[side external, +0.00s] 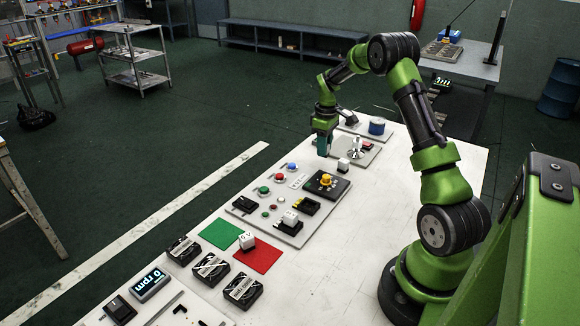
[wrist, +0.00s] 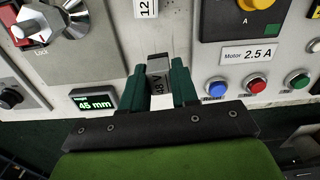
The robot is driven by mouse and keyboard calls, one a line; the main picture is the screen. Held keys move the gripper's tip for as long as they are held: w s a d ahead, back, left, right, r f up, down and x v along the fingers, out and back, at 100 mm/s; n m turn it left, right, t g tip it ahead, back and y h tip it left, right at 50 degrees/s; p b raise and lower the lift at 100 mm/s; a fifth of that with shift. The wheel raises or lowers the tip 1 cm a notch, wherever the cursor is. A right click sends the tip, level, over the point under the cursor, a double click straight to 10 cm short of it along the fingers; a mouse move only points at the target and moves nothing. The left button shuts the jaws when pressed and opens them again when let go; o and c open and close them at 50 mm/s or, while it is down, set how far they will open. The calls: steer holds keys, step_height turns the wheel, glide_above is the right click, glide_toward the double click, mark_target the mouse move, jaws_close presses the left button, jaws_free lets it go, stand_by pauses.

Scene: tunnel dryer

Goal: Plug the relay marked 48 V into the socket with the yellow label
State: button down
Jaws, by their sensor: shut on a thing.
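My gripper (wrist: 159,78) is shut on a grey-white relay (wrist: 158,72) marked 48 V in the wrist view. In the side view my gripper (side external: 322,152) is over the far left edge of the white table, pointing down, and the relay is hard to make out there. The relay appears raised above the panels. A black socket with a yellow label (side external: 305,204) lies on a grey panel nearer the camera, well away from my gripper. The wrist view does not show this socket.
White relays stand on the black yellow-knob unit's far side (side external: 343,165), on the near panel (side external: 290,217) and by the red mat (side external: 263,256). A green mat (side external: 220,234) lies beside it. Buttons (wrist: 256,83) and a 45 mm display (wrist: 94,100) lie near my gripper.

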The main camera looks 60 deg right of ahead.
steer(key=s+a, duration=0.3)
steer(key=s+a+r, duration=0.1)
steer(key=s+a, duration=0.1)
steer(key=s, duration=0.2)
steer(key=s+a, duration=0.3)
steer(key=s, duration=0.1)
steer(key=shift+a+r, duration=0.15)
steer(key=shift+a, duration=0.4)
steer(key=shift+n, duration=0.7)
steer(key=w+a, duration=0.1)
steer(key=w+a+r, duration=0.1)
steer(key=a, duration=0.1)
steer(key=w+a+r, duration=0.1)
steer(key=a, duration=0.1)
steer(key=shift+a, duration=0.2)
steer(key=a+r+m, duration=0.2)
steer(key=a, duration=0.4)
steer(key=shift+w+a+r, duration=0.25)
steer(key=shift+w+r, duration=0.05)
steer(key=shift+w, duration=0.1)
steer(key=shift+f, duration=0.1)
steer(key=shift+f, duration=2.85)
steer(key=shift+f, duration=0.95)
